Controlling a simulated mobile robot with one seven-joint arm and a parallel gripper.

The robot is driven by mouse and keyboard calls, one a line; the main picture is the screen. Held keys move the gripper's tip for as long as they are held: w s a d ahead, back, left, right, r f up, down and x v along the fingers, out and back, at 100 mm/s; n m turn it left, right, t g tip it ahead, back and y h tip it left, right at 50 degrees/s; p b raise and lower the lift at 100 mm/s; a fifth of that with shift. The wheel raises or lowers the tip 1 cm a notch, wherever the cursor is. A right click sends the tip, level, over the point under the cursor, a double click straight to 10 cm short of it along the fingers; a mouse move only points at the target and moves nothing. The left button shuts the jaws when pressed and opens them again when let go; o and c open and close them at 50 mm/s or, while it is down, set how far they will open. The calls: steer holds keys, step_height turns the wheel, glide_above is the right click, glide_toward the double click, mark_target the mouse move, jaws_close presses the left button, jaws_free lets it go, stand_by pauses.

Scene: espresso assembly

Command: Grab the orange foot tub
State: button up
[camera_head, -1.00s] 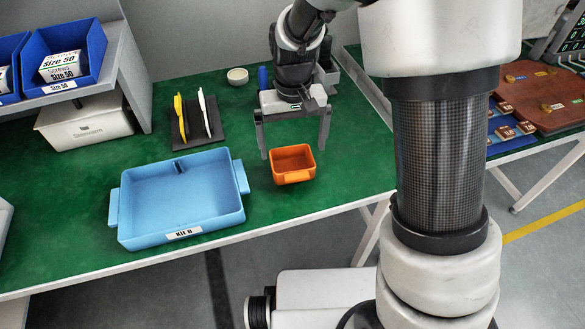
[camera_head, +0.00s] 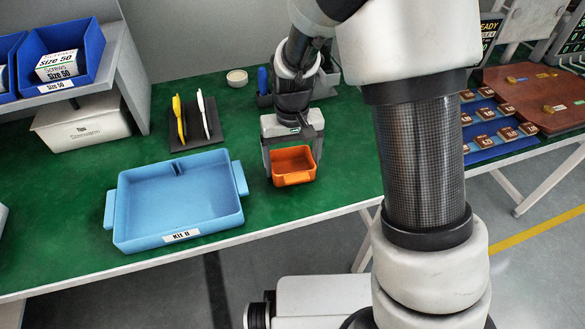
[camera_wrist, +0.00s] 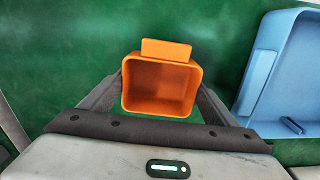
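The orange foot tub (camera_head: 294,178) is a small open box with a front lip, and it sits on the green table right of the blue kit tray (camera_head: 122,190). It is empty and also shows in the wrist view (camera_wrist: 160,88). My gripper (camera_head: 293,165) is over the tub, pointing down, with one finger beside each side wall. In the wrist view, the fingers (camera_wrist: 161,82) flank the tub very closely. They look spread open; whether they touch the walls is hard to tell. The tub rests on the table.
A black mat (camera_head: 190,137) with a yellow and a white tool lies behind the tray. A small white dish (camera_head: 237,77) and a dark holder (camera_head: 265,98) stand at the back. The table's front edge is close below the tub.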

steer(key=shift+c, duration=0.8)
